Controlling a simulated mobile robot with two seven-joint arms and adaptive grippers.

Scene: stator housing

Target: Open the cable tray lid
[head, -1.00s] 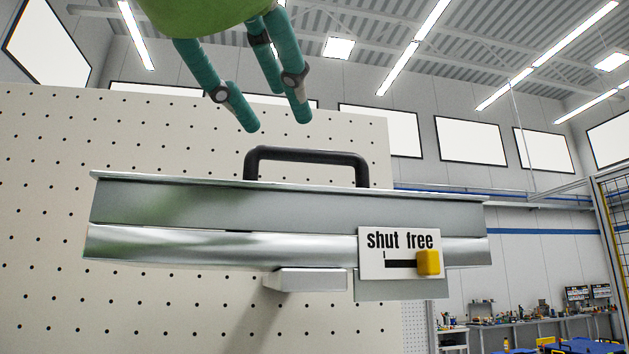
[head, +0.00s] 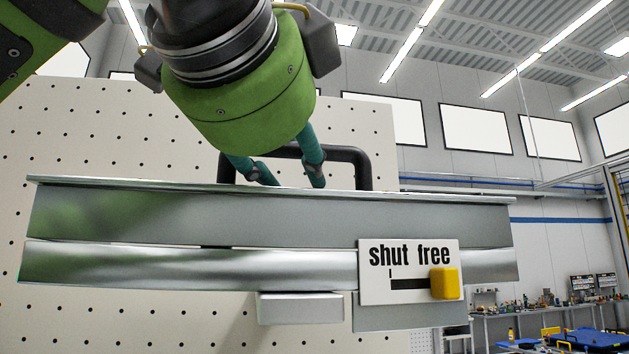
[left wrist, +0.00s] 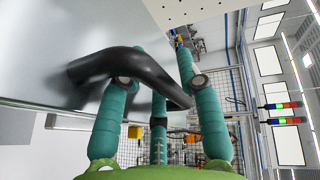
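The cable tray (head: 130,265) is a long grey metal channel in front of a perforated panel. Its lid (head: 130,210) lies flat along the top and looks closed. A black handle (head: 350,160) stands up from the lid. A plate (head: 375,285) marked "shut free" has a yellow slider (head: 445,283) at the "free" end. My left gripper (head: 293,178) is over the handle, teal fingers pointing down. In the left wrist view the fingers (left wrist: 165,85) are spread, with the handle (left wrist: 125,65) lying among them; whether they touch it is unclear. My right gripper is not in view.
A pale perforated panel (head: 90,130) stands behind the tray. A small grey block (head: 300,308) sits under the tray. A workbench with small items (head: 540,312) is far off at the right. The space right of the tray looks free.

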